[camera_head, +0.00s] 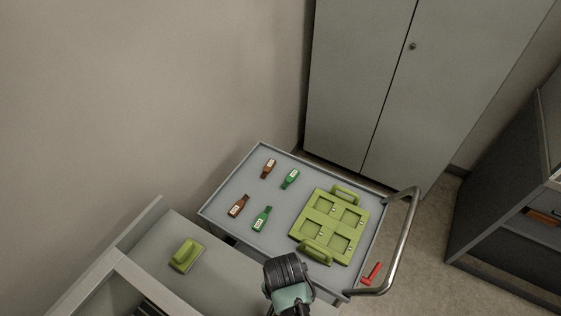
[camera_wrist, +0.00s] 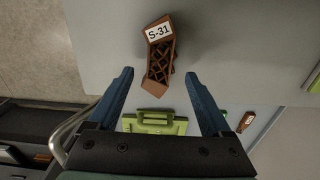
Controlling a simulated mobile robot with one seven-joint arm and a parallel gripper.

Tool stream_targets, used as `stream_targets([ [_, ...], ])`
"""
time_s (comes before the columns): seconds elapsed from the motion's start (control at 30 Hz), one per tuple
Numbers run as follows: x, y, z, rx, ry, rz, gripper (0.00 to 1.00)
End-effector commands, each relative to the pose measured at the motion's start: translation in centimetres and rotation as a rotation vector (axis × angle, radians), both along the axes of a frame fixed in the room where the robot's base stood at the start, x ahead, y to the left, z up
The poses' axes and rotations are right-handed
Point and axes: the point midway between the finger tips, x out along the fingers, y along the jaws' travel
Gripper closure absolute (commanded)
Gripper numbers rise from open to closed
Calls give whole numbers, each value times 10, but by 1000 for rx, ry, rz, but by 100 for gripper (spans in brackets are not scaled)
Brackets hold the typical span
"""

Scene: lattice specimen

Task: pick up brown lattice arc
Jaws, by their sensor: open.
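The brown lattice arc (camera_wrist: 160,62) lies on a grey surface in the wrist view, with a white label reading S-31 at its far end. Its open lattice body points toward my gripper (camera_wrist: 158,76). My gripper is open, with one blue finger on each side of the arc's near end in the picture. Nothing is held between the fingers. I cannot tell the height gap between the fingertips and the arc. In the head view my dark wrist (camera_head: 288,280) shows over the near grey surface, and I cannot make out the arc there.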

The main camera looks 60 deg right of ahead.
Motion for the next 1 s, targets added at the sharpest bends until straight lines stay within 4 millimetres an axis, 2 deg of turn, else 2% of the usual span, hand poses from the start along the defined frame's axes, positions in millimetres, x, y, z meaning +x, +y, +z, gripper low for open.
stream_targets([
  [0.2,0,0,-23,0,0,-1,17],
  [0.5,0,0,-27,-2,-1,0,17],
  [0.57,0,0,-27,-2,-1,0,26],
  [0.9,0,0,-27,-1,-1,0,87],
  [0.97,0,0,-27,-1,-1,0,98],
  [1.0,0,0,-27,-1,-1,0,100],
])
